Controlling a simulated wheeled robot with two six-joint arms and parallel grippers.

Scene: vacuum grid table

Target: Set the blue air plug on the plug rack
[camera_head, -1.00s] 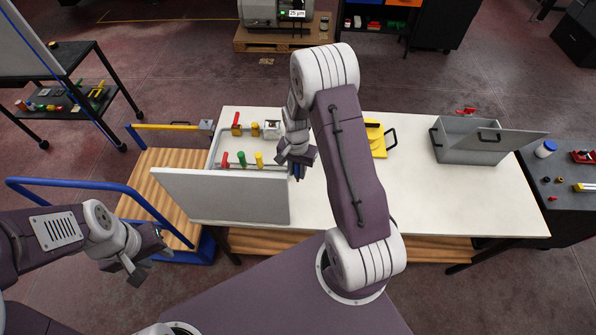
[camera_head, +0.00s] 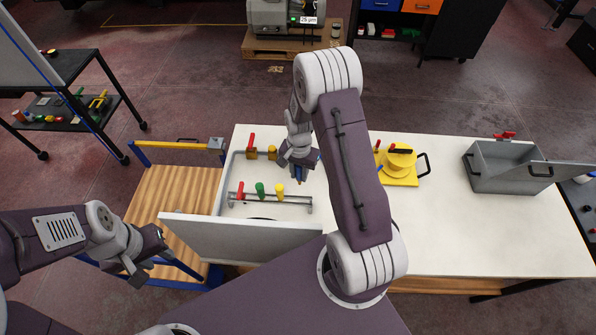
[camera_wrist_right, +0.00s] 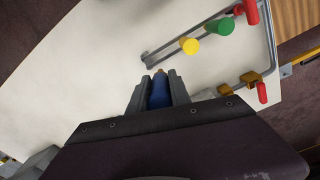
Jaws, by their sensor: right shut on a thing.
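The blue air plug (camera_wrist_right: 160,92) is between the fingers of my right gripper (camera_wrist_right: 159,88), which is shut on it. In the head view my right gripper (camera_head: 299,172) is above the table, behind the rack's right end, and the blue plug shows only as a small tip below it. The plug rack (camera_head: 292,202) is a low grey bar holding a red plug (camera_head: 240,189), a green plug (camera_head: 260,190) and a yellow plug (camera_head: 280,190). The rack's right end is bare; it also shows in the right wrist view (camera_wrist_right: 150,56). My left gripper (camera_head: 148,268) is open and empty, away from the table.
A pale upright panel (camera_head: 235,240) stands at the table's front left. Valves with yellow bodies (camera_head: 272,153) are behind the rack. A yellow fixture (camera_head: 398,165) and a grey open box (camera_head: 500,165) stand to the right. A wooden-topped cart (camera_head: 170,195) is at the left.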

